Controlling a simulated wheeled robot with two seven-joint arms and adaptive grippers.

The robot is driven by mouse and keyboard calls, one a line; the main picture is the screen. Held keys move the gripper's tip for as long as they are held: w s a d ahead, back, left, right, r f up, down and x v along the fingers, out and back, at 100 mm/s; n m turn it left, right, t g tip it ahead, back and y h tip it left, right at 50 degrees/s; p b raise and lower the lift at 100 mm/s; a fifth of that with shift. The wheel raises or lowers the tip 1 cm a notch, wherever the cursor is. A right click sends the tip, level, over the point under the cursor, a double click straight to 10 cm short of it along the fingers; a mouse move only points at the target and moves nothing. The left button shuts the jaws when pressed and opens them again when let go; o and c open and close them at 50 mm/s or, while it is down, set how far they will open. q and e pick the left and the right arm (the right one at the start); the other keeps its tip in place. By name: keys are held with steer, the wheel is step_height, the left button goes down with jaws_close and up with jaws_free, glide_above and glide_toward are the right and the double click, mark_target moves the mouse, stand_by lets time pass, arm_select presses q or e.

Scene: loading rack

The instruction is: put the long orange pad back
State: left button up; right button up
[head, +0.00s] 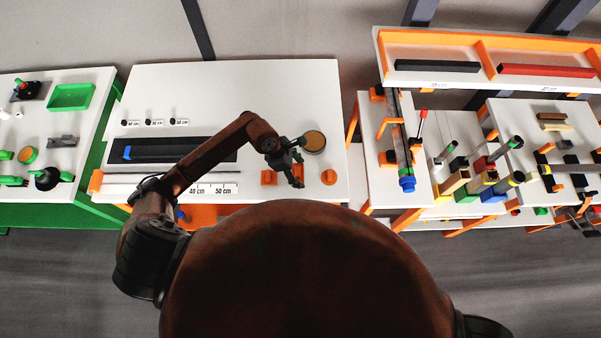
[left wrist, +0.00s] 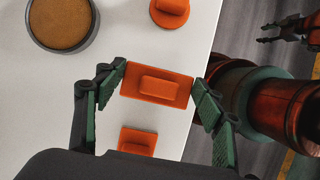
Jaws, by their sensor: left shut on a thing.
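The long orange pad (left wrist: 130,82), a flat rectangle with a raised block on top, shows in the left wrist view. My left gripper (left wrist: 158,82) is shut on it, with one fingertip at each short end. In the head view my left gripper (head: 296,180) is over the right part of the white table, between a square orange pad (head: 268,177) and a round orange pad (head: 329,177), and largely hides the long pad. I cannot tell whether the pad touches the table. My right gripper (left wrist: 263,33) shows at the upper right of the left wrist view, fingers apart and empty.
A round brown disc in a dark rim (head: 314,141) lies behind my left gripper. A black tray (head: 210,149) and length labels lie left on the white table (head: 250,85). A crowded rack bench (head: 440,125) stands to the right, a green-edged table to the left.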

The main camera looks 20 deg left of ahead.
mark_target(301, 174)
arm_select(q)
steer(key=shift+w+d+f, duration=0.1)
steer(key=shift+w+f, duration=0.05)
steer(key=shift+f, duration=0.05)
step_height(301, 174, down, 3)
steer(key=shift+w+d+p, duration=0.15)
steer(key=shift+p, duration=0.55)
steer(key=shift+f, duration=0.3)
steer(key=shift+f, duration=0.2)
steer(key=o, duration=1.1)
steer(key=shift+r, duration=0.1)
steer(key=shift+r, duration=0.1)
